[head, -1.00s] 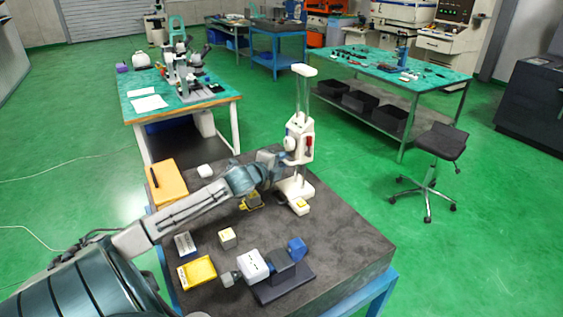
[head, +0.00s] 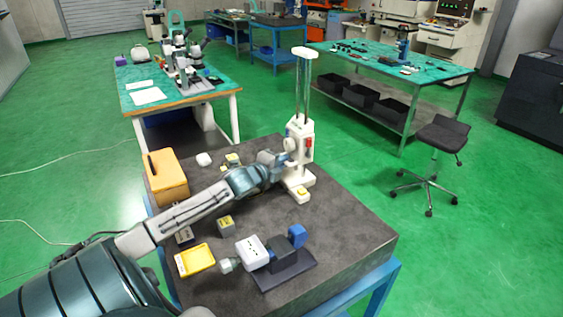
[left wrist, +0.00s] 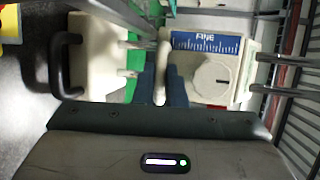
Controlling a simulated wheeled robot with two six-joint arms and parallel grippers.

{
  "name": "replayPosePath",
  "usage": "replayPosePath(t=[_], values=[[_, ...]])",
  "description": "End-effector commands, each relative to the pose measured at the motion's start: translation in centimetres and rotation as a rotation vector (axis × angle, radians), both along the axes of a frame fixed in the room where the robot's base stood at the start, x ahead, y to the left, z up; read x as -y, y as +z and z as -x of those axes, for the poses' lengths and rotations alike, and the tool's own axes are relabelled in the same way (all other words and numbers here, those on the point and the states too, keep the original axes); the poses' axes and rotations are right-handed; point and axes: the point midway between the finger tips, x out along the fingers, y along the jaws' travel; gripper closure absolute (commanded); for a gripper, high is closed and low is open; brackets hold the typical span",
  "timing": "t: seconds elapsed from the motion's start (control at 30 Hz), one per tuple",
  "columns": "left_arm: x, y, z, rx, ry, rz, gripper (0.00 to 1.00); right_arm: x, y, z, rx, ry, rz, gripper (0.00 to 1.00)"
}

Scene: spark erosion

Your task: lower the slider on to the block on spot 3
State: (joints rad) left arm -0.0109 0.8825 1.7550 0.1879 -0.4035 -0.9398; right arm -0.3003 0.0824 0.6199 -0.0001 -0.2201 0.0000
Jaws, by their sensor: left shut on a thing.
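The slider (head: 299,141) is a white housing with a round knob and a red part, riding on two upright rods of a white stand. My left gripper (head: 281,161) is shut on it from the left. In the left wrist view the dark fingers (left wrist: 163,88) close around a pale bar beside a blue scale marked FINE and a dial (left wrist: 212,82). A small pale piece with a yellow top (head: 302,196) is at the base's front. Spot numbers are unreadable, and contact below the slider is unclear. My right gripper is out of view.
On the dark table (head: 345,225) are an orange box (head: 168,178), a yellow tray (head: 197,260), a yellow-topped block (head: 226,224) and a white and blue device (head: 275,252). The table's right side is clear.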

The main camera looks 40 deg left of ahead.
Motion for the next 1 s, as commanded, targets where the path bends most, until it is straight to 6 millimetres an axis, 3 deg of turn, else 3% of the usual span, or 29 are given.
replayPosePath(t=[0.03,0.07,0.13,0.17,0.57,1.0], values=[[0.0,-0.6,0.2,-0.010,0.004,0.006,1.00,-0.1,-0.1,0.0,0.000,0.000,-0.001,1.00],[0.0,-0.6,0.2,-0.010,0.004,0.006,0.83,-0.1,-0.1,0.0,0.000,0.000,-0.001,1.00],[0.0,-0.6,0.2,-0.010,0.004,0.006,0.70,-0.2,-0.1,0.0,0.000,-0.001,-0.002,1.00],[0.0,-0.6,0.2,-0.009,0.004,0.004,0.68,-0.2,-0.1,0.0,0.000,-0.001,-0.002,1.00],[0.0,-0.3,0.6,-0.008,0.003,0.000,0.68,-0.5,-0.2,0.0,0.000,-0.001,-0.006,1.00],[0.4,0.5,4.8,-0.011,0.003,-0.005,0.68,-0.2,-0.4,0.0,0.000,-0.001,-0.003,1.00]])
